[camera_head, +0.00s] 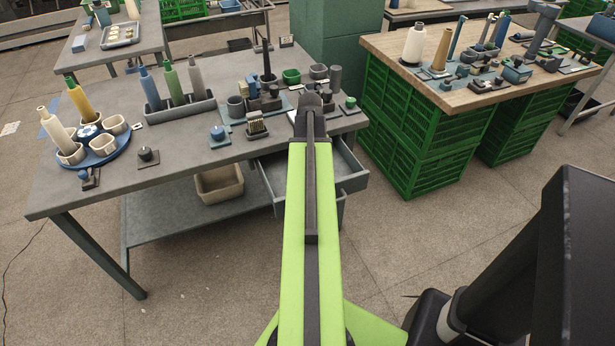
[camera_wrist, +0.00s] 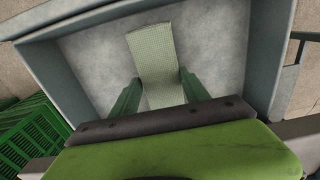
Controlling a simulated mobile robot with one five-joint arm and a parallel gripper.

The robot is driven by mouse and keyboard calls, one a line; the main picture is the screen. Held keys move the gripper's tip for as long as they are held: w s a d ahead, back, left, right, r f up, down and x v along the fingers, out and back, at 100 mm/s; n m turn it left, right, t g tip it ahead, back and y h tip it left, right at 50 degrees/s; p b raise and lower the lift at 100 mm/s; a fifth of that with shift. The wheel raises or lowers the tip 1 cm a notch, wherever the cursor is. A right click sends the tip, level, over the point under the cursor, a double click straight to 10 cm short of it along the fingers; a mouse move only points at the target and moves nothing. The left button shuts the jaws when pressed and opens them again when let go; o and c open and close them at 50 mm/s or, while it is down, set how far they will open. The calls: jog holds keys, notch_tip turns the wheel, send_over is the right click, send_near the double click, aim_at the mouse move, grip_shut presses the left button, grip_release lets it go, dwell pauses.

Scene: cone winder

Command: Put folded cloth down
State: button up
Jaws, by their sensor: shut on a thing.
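In the wrist view a pale, fine-checked folded cloth (camera_wrist: 152,50) stands out between the two green fingers of my gripper (camera_wrist: 160,82). The gripper is shut on it. The cloth is over the grey floor of an open drawer (camera_wrist: 75,82); whether it touches that floor I cannot tell. In the head view the open drawer (camera_head: 352,181) juts out under the right end of the grey workbench (camera_head: 190,150). My arm covers part of the drawer there, and the cloth and the fingers are hidden.
Bottles, a blue round tray (camera_head: 97,158) and small fixtures stand on the workbench. A beige bin (camera_head: 219,184) sits on its lower shelf. Green crates (camera_head: 421,135) under a wooden-topped table (camera_head: 385,45) stand right of the drawer. The drawer floor around the cloth looks bare.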

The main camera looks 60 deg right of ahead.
jog(key=shift+f, duration=0.5)
jog(key=o, duration=1.3)
jog(key=shift+o, duration=0.2)
notch_tip(320, 180, up, 12)
jog(key=p, duration=1.2)
